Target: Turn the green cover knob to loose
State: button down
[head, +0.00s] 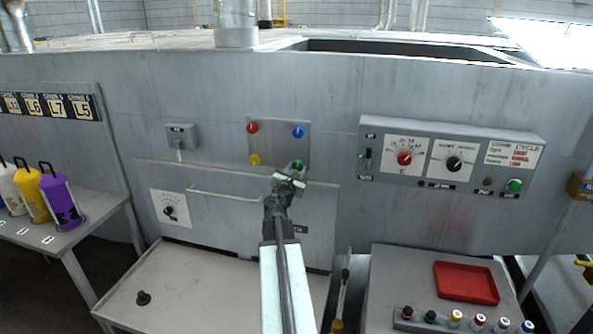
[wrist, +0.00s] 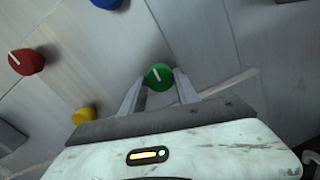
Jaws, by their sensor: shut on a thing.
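The green cover knob (head: 298,164) sits at the lower right corner of a square cover plate (head: 278,138). In the wrist view the green knob (wrist: 159,76) has a white pointer line, tilted in that picture. My gripper (head: 291,176) reaches up to the plate from below. In the wrist view its two fingers (wrist: 158,88) stand on either side of the green knob, shut on it. The head view shows only part of the knob, as my gripper covers its lower side.
On the same plate are a red knob (head: 252,127), a blue knob (head: 298,131) and a yellow knob (head: 254,160). A control box (head: 450,155) with dials is to the right. A handle bar (head: 222,194) runs below left. A red tray (head: 466,283) lies on the right bench.

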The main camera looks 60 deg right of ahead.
jog(key=c, duration=0.9)
grip_release()
jog(key=v, duration=0.7)
jog(key=shift+a, duration=0.4)
